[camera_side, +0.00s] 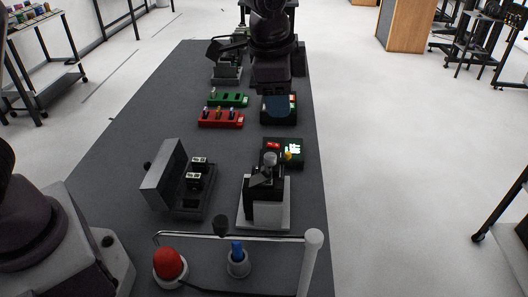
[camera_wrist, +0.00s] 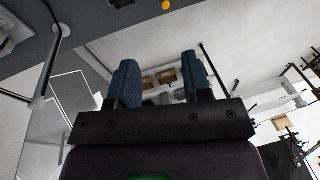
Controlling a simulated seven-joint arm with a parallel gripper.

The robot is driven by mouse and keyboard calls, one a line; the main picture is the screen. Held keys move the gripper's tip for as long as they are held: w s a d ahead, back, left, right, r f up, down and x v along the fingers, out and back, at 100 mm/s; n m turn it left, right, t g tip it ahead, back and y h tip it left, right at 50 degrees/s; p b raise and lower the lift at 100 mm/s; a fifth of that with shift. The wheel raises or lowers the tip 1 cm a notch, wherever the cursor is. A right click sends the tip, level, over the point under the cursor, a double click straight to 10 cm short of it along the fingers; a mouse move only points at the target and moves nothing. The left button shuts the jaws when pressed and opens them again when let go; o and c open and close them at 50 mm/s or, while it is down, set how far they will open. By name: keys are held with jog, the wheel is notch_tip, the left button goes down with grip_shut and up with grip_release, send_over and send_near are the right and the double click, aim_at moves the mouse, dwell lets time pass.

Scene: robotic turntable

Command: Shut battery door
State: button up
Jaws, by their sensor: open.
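A dark grey box (camera_side: 183,207) stands on the left part of the table in the side view. Its grey door (camera_side: 165,180) stands raised and tilted at the left of the box, so the box is open. Two black-and-white blocks, which look like batteries (camera_side: 194,182), sit inside it. In the wrist view my gripper (camera_wrist: 157,70) is open, with blue pads on its two fingers and nothing between them. I cannot make out the box or the door in the wrist view. I see no contact between my fingers and the door.
Red (camera_side: 221,118) and green (camera_side: 229,99) trays lie farther back. A black-and-white fixture (camera_side: 265,205) stands right of the box. A red button (camera_side: 169,264), a blue-topped knob (camera_side: 237,260) and a rail on a white post (camera_side: 312,265) are in front. A dark arm overhangs the far end.

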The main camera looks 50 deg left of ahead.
aim_at(264, 168)
jog(key=s+f+g, duration=0.1)
jog(key=f, duration=0.3)
jog(key=s+f, duration=0.1)
jog(key=f, duration=0.4)
jog(key=s+f+g, duration=0.1)
jog(key=f, duration=0.3)
jog(key=shift+s+d+f+n+g, duration=0.15)
jog(key=shift+s+f+n+g, duration=0.15)
jog(key=shift+s+n, duration=0.1)
jog(key=shift+c, duration=0.4)
